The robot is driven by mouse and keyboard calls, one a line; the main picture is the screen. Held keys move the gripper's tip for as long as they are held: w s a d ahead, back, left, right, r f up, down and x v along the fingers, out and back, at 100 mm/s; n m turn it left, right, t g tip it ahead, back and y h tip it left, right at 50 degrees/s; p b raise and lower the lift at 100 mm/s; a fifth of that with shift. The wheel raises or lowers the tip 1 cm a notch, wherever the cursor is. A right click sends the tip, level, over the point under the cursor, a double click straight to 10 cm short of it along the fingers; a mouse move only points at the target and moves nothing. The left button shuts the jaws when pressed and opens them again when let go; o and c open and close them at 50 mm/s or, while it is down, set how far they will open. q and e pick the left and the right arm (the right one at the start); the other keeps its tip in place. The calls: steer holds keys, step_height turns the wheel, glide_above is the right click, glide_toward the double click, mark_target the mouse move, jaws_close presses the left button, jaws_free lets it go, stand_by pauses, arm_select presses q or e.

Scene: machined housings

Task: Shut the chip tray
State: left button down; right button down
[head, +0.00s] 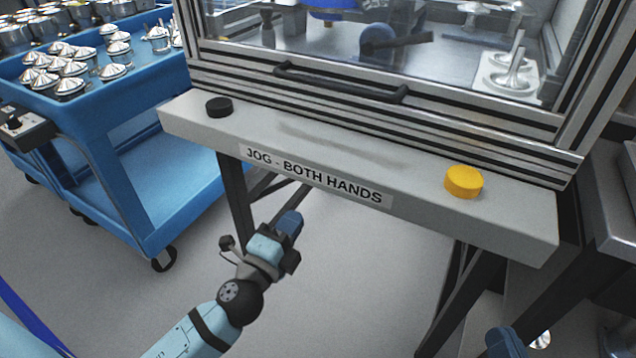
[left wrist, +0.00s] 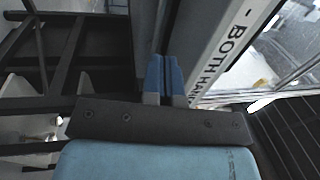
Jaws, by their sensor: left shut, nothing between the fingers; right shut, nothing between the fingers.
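I cannot make out a chip tray for certain in either view. My left gripper (head: 291,222) is shut and empty, with blue fingers, in the air in front of the machine and below its grey front panel (head: 330,160). In the left wrist view its fingers (left wrist: 165,72) are together, pointing toward the panel's underside and the dark frame. My right gripper (head: 505,343) shows only as blue fingertips at the bottom edge, right of centre, shut and empty. The space under the machine is partly hidden by the panel and dark legs.
The panel carries a black button (head: 219,107), a yellow button (head: 463,182) and a "JOG - BOTH HANDS" label (head: 315,174). Above is a glazed door with a black handle (head: 340,84). A blue cart (head: 150,205) with metal parts stands left. Grey floor between is clear.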

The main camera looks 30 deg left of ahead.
arm_select(q)
steer(key=w+r, duration=0.1)
steer(key=w, duration=0.8)
steer(key=shift+d+r, duration=0.2)
steer(key=shift+r, duration=0.1)
arm_select(e)
steer(key=shift+r, duration=0.3)
arm_select(q)
steer(key=w, duration=0.3)
steer(key=shift+w+r+p, duration=0.15)
steer(key=shift+p, duration=0.15)
steer(key=shift+r, duration=0.1)
arm_select(e)
steer(key=shift+s+r, duration=0.2)
steer(key=shift+r, duration=0.15)
arm_select(q)
steer(key=shift+a, duration=0.1)
arm_select(e)
steer(key=shift+s, duration=0.1)
